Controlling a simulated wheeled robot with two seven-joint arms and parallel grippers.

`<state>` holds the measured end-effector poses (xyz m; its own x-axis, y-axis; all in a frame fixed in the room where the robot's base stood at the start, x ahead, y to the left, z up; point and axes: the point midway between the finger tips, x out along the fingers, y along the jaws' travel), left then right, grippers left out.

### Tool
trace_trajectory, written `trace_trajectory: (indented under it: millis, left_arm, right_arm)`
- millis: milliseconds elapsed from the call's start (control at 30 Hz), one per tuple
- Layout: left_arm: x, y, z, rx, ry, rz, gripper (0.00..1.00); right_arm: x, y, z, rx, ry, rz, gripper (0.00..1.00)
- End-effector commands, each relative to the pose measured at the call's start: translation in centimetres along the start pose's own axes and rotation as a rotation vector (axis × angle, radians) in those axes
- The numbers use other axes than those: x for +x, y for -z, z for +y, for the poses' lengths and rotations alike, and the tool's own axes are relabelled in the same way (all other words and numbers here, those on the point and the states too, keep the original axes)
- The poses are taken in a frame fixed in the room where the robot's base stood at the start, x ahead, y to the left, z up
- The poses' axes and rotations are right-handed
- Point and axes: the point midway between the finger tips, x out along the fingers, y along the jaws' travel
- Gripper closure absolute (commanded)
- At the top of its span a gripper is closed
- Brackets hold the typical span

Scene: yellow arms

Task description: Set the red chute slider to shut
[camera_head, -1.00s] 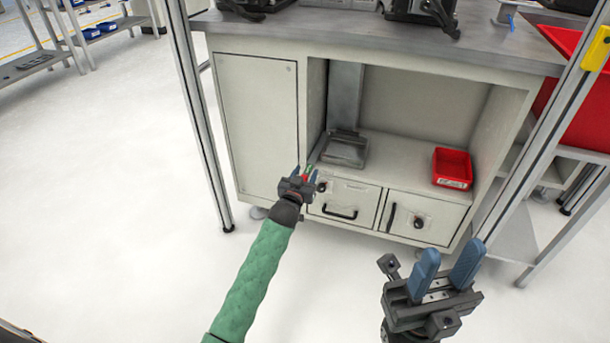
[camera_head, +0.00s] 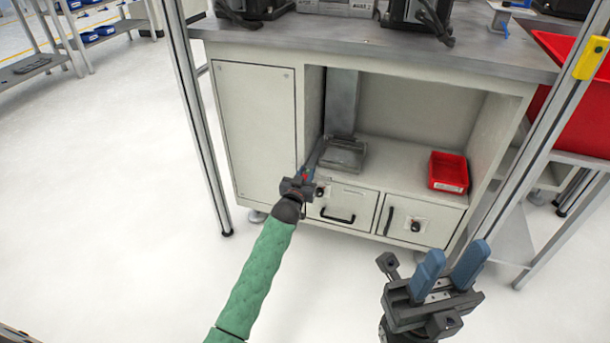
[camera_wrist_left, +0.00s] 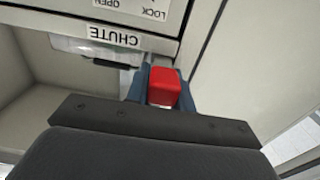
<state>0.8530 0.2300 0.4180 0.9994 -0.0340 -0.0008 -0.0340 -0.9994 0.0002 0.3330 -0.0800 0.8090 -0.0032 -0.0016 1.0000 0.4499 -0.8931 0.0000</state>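The red chute slider (camera_wrist_left: 164,87) shows in the left wrist view as a red block between the two blue fingers of my left gripper (camera_wrist_left: 163,92). The fingers lie close against both its sides and look shut on it. A CHUTE label (camera_wrist_left: 114,36) is just beyond it, upside down. In the head view my left gripper (camera_head: 307,174) is at the left edge of the cabinet's open bay, with a little red showing; the slider's track is mostly hidden. My right gripper (camera_head: 448,265) is open and empty, in front of the cabinet.
A metal chute (camera_head: 342,105) drops into a grey tray (camera_head: 343,155) in the bay. A red bin (camera_head: 448,171) stands right on the shelf. Below are a handled drawer (camera_head: 343,203) and a panel with a black knob (camera_head: 415,225). A closed door (camera_head: 256,130) is left.

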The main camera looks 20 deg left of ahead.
Motion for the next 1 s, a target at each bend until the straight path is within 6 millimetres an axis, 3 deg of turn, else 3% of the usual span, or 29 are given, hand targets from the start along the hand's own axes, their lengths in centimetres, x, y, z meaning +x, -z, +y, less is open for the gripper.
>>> trace_trajectory:
  millis: [33,100,467,1000]
  left_arm:
    - [0.0,-0.1,0.0,0.000,0.000,0.000,0.69]
    - [0.0,-0.1,0.0,0.000,0.000,0.000,0.55]
    - [-0.3,0.0,0.0,0.000,0.000,0.000,0.55]
    - [-6.7,0.0,0.0,0.000,0.000,-0.001,0.55]
  right_arm:
    - [0.0,0.0,0.0,0.000,0.001,-0.001,0.64]
    - [0.0,0.0,0.0,0.000,0.001,-0.001,0.64]
    - [0.0,0.0,0.0,0.000,0.000,-0.007,0.64]
    - [2.2,0.3,0.4,0.012,-0.023,0.019,0.64]
